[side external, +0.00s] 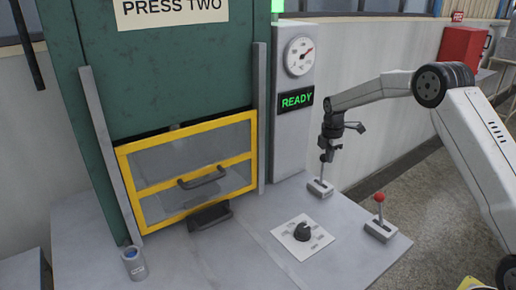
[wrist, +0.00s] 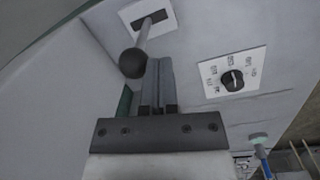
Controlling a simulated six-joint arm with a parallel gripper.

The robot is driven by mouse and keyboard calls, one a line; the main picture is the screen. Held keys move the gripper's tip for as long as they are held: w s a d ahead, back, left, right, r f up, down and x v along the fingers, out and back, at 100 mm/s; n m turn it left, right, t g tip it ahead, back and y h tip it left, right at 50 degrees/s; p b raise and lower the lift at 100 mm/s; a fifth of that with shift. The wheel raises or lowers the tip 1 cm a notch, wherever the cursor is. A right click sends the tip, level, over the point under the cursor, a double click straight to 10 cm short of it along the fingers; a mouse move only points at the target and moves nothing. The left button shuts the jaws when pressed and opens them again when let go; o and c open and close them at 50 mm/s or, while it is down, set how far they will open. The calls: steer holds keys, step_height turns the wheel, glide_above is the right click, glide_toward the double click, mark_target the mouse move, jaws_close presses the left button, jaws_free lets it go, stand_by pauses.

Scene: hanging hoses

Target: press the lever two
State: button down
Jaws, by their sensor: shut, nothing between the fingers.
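A lever with a dark round knob stands on a light base plate (side external: 321,188) on the grey table, below my gripper (side external: 327,156). In the wrist view the knob (wrist: 133,63) is close beside the tips of my gripper (wrist: 158,66), a little to their left. I cannot tell whether they touch. The fingers are together with nothing between them. A second lever with a red ball knob (side external: 379,198) stands upright to the right. The green press (side external: 165,75) bears a sign (side external: 172,8) reading "PRESS TWO". No number shows on either lever.
The yellow-framed guard (side external: 190,165) covers the press front. A black dial (side external: 302,232) on a white plate lies between the levers and the table's front; it also shows in the wrist view (wrist: 232,79). A gauge (side external: 299,57) and a green "READY" display (side external: 296,100) are on the column.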

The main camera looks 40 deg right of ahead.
steer(key=shift+w, duration=2.75)
steer(key=shift+a, duration=0.1)
steer(key=shift+s+a+r, duration=0.15)
steer(key=shift+s+r, duration=0.45)
steer(key=shift+s, duration=0.35)
steer(key=shift+s+a+r, duration=0.1)
steer(key=shift+s+r, duration=0.45)
steer(key=shift+s, duration=0.4)
steer(key=w+r, duration=0.3)
steer(key=r, duration=0.6)
steer(key=shift+w+a+r, duration=0.15)
steer(key=shift+w+a, duration=0.05)
steer(key=shift+a, duration=0.2)
steer(key=shift+a, duration=0.1)
